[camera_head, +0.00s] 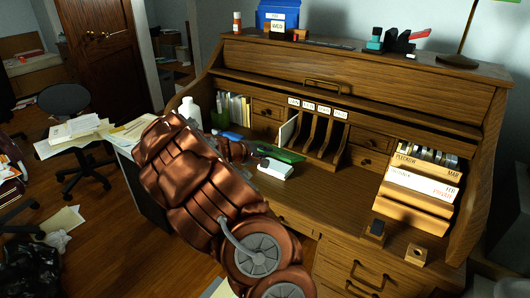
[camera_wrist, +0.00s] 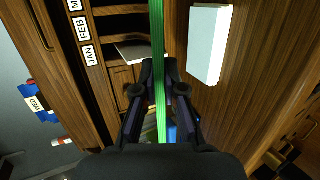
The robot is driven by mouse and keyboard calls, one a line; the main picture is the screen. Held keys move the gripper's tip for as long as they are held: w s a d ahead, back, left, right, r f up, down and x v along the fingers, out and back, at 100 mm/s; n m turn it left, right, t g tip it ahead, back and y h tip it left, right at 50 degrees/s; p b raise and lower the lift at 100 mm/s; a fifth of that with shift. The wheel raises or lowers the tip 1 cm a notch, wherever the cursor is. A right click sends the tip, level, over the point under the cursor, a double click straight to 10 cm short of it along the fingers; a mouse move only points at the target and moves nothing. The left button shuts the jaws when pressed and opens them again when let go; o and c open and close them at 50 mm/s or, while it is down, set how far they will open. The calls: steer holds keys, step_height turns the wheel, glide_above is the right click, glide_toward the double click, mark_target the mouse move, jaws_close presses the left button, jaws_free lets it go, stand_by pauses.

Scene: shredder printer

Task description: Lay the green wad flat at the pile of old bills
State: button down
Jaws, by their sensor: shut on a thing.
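My gripper (camera_wrist: 160,95) is shut on the green wad (camera_wrist: 159,45), a thin flat green strip standing on edge between the two fingers in the wrist view. In the head view the wad (camera_head: 284,154) reaches out to the right from my gripper (camera_head: 250,152), above the desk top and in front of the slotted sorter. My arm hides part of the gripper and desk. Loose papers lie at the left, a stack (camera_head: 75,130) by the office chair and more sheets (camera_head: 132,131) at the desk's left end. I cannot tell which are the old bills.
A white box (camera_head: 275,170) lies on the desk just below the wad; it also shows in the wrist view (camera_wrist: 208,45). The month-labelled sorter (camera_head: 318,137) stands behind. A white bottle (camera_head: 190,111) is at the left.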

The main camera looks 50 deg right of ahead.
steer(key=shift+f+b, duration=1.85)
steer(key=shift+f, duration=0.35)
steer(key=c, duration=1.2)
jaws_free()
steer(key=shift+f, duration=0.2)
steer(key=shift+f+b, duration=2.65)
steer(key=shift+b, duration=0.15)
steer(key=shift+s+a+b, duration=0.1)
steer(key=shift+a+b, duration=0.8)
steer(key=shift+a, duration=2.6)
steer(key=shift+r+p, duration=1.6)
steer(key=shift+r, duration=1.45)
